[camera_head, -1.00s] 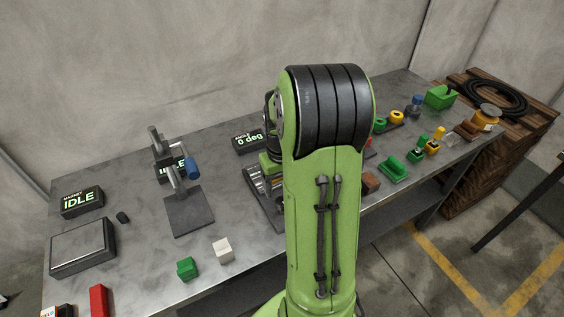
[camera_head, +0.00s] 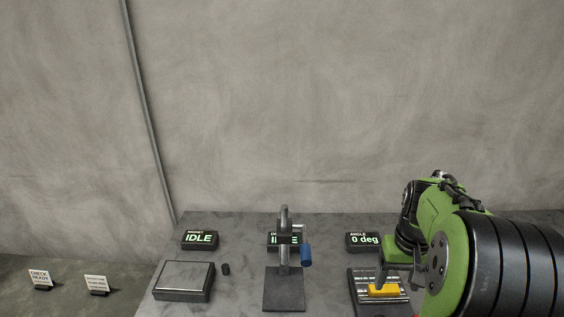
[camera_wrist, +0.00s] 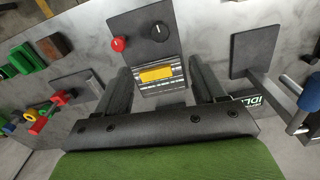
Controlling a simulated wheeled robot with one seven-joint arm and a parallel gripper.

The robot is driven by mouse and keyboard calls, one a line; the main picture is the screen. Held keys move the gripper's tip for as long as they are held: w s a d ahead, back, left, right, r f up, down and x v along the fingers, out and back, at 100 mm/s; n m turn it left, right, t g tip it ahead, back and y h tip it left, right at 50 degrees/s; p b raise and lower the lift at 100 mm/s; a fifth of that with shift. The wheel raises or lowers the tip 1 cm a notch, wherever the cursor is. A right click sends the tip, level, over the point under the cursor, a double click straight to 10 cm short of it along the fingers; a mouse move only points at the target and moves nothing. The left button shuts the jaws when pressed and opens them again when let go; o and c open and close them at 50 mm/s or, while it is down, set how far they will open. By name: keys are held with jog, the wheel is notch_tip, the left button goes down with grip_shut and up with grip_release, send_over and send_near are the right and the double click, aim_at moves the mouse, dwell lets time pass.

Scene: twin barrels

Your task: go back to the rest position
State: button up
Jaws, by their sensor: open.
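My green arm comes in at the right of the head view. My gripper (camera_wrist: 160,80) is open in the wrist view, with its two dark fingers spread apart. A yellow block (camera_wrist: 156,74) shows between the fingers in the picture, lying on a ribbed metal plate (camera_wrist: 160,88). In the head view the yellow block (camera_head: 384,290) lies on the same plate, beside my arm. The fingers do not appear to touch the block; the exact height above it I cannot tell.
A stand with a blue handle (camera_head: 306,255) is left of the plate. Further left are a flat metal box (camera_head: 183,281) and an IDLE display (camera_head: 200,239). The angle display (camera_head: 364,241) reads 0 deg. Red and black knobs (camera_wrist: 118,44) sit by the plate.

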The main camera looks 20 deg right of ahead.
jog(key=s+a+r+n+t, duration=0.2)
jog(key=s+a, duration=0.3)
jog(key=a, duration=0.5)
jog(key=s+a+r+n+t, duration=0.2)
jog(key=s+a, duration=0.4)
jog(key=a, duration=0.4)
notch_tip(320, 180, up, 3)
jog(key=shift+s+f+t, duration=0.1)
jog(key=shift+s+t, duration=0.1)
jog(key=shift+t, duration=0.6)
jog(key=shift+d, duration=0.1)
